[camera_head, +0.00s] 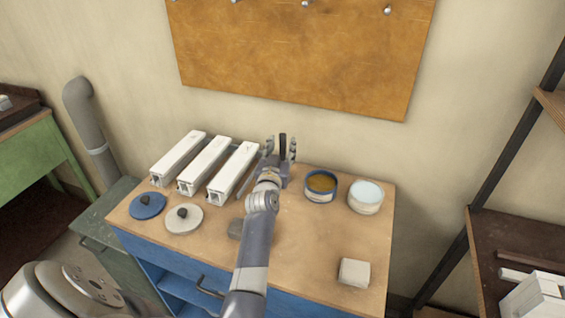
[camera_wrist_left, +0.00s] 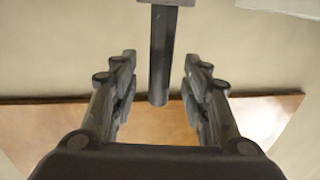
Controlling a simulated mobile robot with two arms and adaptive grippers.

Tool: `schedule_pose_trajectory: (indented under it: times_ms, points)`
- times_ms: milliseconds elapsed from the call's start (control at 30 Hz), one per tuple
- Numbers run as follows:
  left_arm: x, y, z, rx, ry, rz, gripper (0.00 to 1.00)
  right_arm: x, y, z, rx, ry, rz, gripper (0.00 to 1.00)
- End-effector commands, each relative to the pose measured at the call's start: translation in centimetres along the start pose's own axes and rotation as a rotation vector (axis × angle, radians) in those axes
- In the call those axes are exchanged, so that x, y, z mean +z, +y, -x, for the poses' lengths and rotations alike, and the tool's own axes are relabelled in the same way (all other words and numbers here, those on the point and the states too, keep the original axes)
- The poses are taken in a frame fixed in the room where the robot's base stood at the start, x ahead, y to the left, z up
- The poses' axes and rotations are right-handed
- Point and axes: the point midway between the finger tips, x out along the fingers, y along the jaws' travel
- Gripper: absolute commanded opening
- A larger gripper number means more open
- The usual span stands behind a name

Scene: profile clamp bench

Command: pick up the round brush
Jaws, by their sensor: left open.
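My left gripper (camera_head: 280,148) is open over the back of the bench, beside the white profiles. A dark upright rod (camera_head: 283,143) shows between its fingers; it looks like the round brush, but I cannot see bristles. In the left wrist view the rod (camera_wrist_left: 160,60) stands midway between the open fingers (camera_wrist_left: 157,85), with a gap on both sides. A lighter grey block joins it at the top edge of that view. The gripper hides part of the rod in the head view. My right gripper is not in view.
Three white profiles (camera_head: 232,174) lie left of the gripper. A blue lid (camera_head: 147,206) and a white lid (camera_head: 184,219) lie in front. A blue-rimmed tin (camera_head: 321,188) and a white tin (camera_head: 366,198) stand to the right. A pale block (camera_head: 354,273) lies near the front right.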

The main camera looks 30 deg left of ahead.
Motion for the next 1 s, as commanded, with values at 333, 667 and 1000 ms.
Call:
schedule_pose_trajectory:
  times_ms: [333,667,1000]
  points:
    - [0.0,0.0,-1.9,-0.001,-0.001,0.000,0.43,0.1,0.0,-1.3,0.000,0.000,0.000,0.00]
    - [0.0,0.0,-1.9,-0.001,-0.001,0.000,0.00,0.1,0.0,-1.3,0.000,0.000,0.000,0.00]
    - [-0.1,0.0,-1.9,-0.001,0.000,0.000,0.00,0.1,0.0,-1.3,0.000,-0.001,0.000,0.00]
